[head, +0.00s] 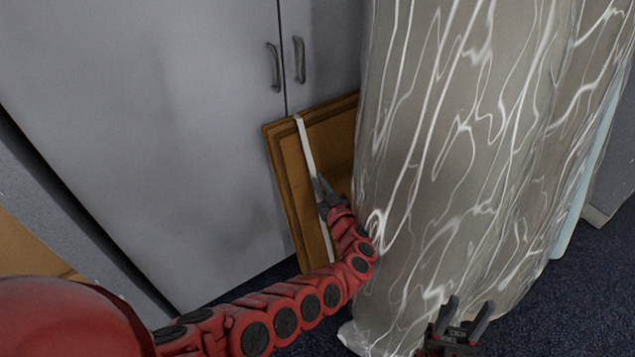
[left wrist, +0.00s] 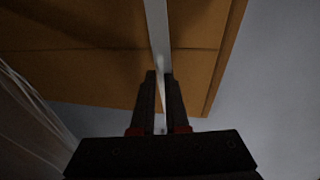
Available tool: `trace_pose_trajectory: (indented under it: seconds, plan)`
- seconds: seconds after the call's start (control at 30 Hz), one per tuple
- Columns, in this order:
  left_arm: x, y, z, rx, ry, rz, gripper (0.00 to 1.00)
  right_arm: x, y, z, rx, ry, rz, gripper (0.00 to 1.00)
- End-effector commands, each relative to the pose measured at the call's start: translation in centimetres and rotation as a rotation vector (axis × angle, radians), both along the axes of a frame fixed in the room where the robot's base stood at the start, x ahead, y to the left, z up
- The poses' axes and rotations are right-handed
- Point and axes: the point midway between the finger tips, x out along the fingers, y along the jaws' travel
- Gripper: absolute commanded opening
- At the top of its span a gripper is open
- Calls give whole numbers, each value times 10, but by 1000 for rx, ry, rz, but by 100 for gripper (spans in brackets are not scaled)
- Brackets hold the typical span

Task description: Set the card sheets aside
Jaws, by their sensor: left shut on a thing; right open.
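The card sheets (head: 288,168) are flat brown boards, one behind another, tilted in front of a grey cabinet. A white strap (head: 304,142) runs down their face. My left gripper (head: 319,184) is shut on the strap. In the left wrist view the strap (left wrist: 157,30) passes between the fingertips (left wrist: 160,78), with the brown card (left wrist: 90,65) behind. My arm and the cloth hide the sheets' lower and right parts, so I cannot tell if they touch the floor. My right gripper (head: 463,320) is open and empty at the bottom right, in front of the cloth.
A patterned grey cloth (head: 450,150) hangs to the floor, close to the right of the sheets and my left arm. The grey cabinet (head: 170,130) with two door handles (head: 286,64) stands behind. Dark blue carpet (head: 545,305) is bare at the lower right.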

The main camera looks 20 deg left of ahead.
Motion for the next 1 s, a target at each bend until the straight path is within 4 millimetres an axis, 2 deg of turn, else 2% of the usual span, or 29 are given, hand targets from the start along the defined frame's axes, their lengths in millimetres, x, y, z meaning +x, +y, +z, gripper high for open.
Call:
trace_pose_trajectory:
  seconds: [0.03,0.17,0.57,0.77,1.0]
  plan:
    - [0,-3,0,-1,0,-6,18,0,0,0,0,0,0,50]
    - [0,-2,0,0,1,-4,41,0,0,0,0,0,0,50]
    - [-5,-4,1,-1,2,0,42,0,0,4,0,0,0,50]
    - [-31,-24,3,-3,5,1,42,0,0,22,0,0,0,50]
    - [-81,-66,2,-4,5,-3,42,0,0,44,0,0,0,50]
